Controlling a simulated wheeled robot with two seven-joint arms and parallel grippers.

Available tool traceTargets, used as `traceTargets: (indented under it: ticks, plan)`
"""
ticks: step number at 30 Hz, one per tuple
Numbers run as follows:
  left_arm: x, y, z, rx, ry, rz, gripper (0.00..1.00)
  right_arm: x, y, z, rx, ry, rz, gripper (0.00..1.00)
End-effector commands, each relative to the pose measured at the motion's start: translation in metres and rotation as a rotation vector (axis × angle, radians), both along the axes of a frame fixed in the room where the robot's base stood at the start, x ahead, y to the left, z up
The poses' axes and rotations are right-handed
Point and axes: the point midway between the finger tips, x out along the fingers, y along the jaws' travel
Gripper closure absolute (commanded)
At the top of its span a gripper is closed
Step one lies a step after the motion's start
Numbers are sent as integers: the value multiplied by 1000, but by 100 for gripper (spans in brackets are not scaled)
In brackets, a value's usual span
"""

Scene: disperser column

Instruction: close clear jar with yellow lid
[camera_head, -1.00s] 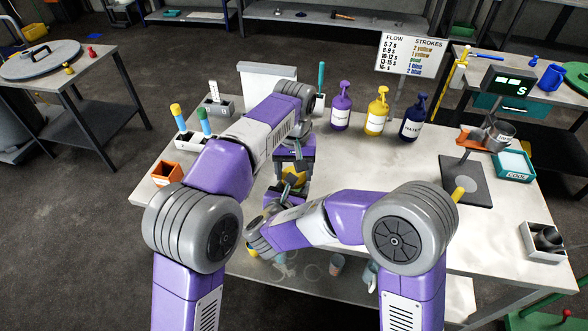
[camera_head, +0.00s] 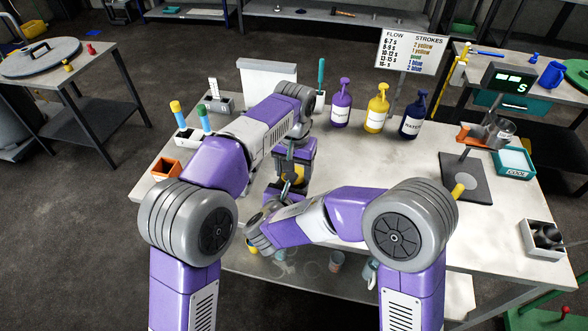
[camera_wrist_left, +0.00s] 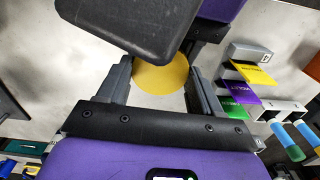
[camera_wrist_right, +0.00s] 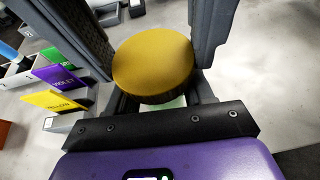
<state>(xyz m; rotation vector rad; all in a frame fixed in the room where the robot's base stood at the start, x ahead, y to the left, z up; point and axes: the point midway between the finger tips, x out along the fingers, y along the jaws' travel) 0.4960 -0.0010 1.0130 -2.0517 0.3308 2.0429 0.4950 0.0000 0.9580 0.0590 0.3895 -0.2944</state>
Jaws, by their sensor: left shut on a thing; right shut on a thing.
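The yellow lid (camera_wrist_right: 154,64) is a round disc, seen close up in the right wrist view. It also shows in the left wrist view (camera_wrist_left: 160,76) and as a small yellow patch in the head view (camera_head: 293,174). My left gripper (camera_wrist_left: 160,84) is shut on the lid, with a finger on each side. A small pale greenish part of the clear jar (camera_wrist_right: 165,102) shows under the lid. My right gripper (camera_wrist_right: 157,100) is shut on the jar, below the left one. Most of the jar is hidden; I cannot tell whether lid and jar touch.
Purple, yellow and dark blue pump bottles (camera_head: 377,110) stand at the back of the table. Left are colour-tipped sticks in a holder (camera_head: 192,137) and an orange box (camera_head: 165,169). Right are a dark stand (camera_head: 465,185) and a teal tray (camera_head: 514,162).

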Motion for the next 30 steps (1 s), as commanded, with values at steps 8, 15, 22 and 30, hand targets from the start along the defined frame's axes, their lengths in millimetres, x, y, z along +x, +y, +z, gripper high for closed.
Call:
traceTargets:
  ticks: [8,15,22,30]
  plan:
    - [0,0,0,0,0,1,19,0,0,0,0,0,1,100]
    - [0,0,0,0,0,3,9,0,0,0,0,0,1,100]
    - [1,0,14,-2,-3,3,9,0,0,0,0,-1,1,100]
    - [0,0,44,-1,-1,2,9,0,0,0,0,-1,1,100]
